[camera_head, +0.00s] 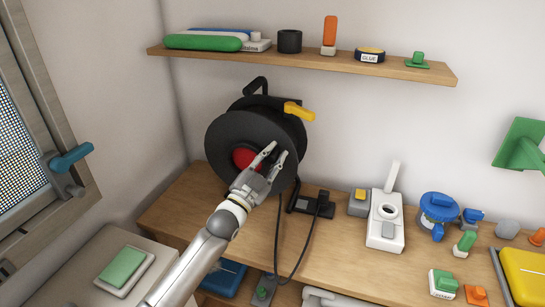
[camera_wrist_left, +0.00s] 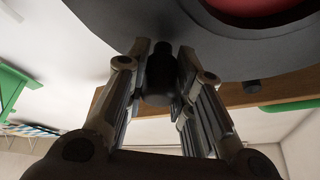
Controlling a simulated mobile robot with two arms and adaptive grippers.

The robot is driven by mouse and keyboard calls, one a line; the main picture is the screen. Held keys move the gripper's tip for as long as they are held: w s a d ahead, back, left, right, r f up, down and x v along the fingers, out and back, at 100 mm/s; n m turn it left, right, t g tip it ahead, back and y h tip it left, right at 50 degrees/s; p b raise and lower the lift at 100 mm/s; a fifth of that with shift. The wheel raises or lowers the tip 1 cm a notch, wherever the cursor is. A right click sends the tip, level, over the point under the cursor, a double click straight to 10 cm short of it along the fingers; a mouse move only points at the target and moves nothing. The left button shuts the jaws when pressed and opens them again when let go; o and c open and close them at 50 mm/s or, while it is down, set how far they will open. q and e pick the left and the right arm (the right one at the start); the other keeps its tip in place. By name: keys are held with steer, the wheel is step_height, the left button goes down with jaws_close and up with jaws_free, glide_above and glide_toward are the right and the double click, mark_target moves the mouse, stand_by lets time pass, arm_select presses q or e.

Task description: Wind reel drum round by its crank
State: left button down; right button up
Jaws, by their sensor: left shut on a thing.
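The reel (camera_head: 228,128) stands on the wooden bench against the wall. Its drum is a black disc with a red hub (camera_head: 243,157), a black carrying handle on top and a yellow lever (camera_head: 298,111) at its upper right. My left gripper (camera_head: 277,154) reaches up to the lower right of the drum's face, beside the red hub. In the left wrist view the gripper (camera_wrist_left: 160,72) is shut on a black crank knob (camera_wrist_left: 158,84) that projects from the black disc (camera_wrist_left: 235,42). In the head view the fingers mostly hide the knob. My right gripper is not in view.
A black cable (camera_head: 277,240) loops below the reel, beside a black stand (camera_head: 312,204). A shelf (camera_head: 300,64) hangs above. A window handle (camera_head: 70,160) juts out at left.

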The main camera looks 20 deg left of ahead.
arm_select(q)
steer(key=shift+a+r+n+t+y+p, duration=0.3)
steer(key=shift+a+r+n+y, duration=0.2)
steer(key=shift+n, duration=0.5)
steer(key=shift+a+r+n+t+y+p, duration=0.2)
steer(key=shift+a+r+n+y+p, duration=0.15)
steer(key=shift+r+n, duration=0.45)
steer(key=a+n+y, duration=0.1)
steer(key=n, duration=0.1)
steer(key=r+n+y+p, duration=0.1)
steer(key=a+n+y, duration=0.1)
steer(key=n, duration=0.1)
steer(key=shift+a+r+n+t, duration=0.25)
steer(key=shift+a+n+t, duration=0.05)
steer(key=a+n+y+p, duration=0.1)
steer(key=n, duration=0.1)
steer(key=a+r+n+y+p, duration=0.1)
steer(key=n, duration=0.1)
steer(key=shift+a+n+y, duration=0.25)
steer(key=shift+a+n, duration=0.15)
steer(key=shift+w+a+n+y+p, duration=0.1)
steer(key=shift+a+n+y+p, duration=0.15)
steer(key=shift+a+n+y, duration=0.45)
steer(key=shift+a+n+y+p, duration=0.2)
steer(key=shift+a+n+p, duration=0.1)
steer(key=shift+n, duration=0.7)
steer(key=c, duration=1.2)
jaws_free()
steer(key=shift+a, duration=0.1)
steer(key=shift+c, duration=0.2)
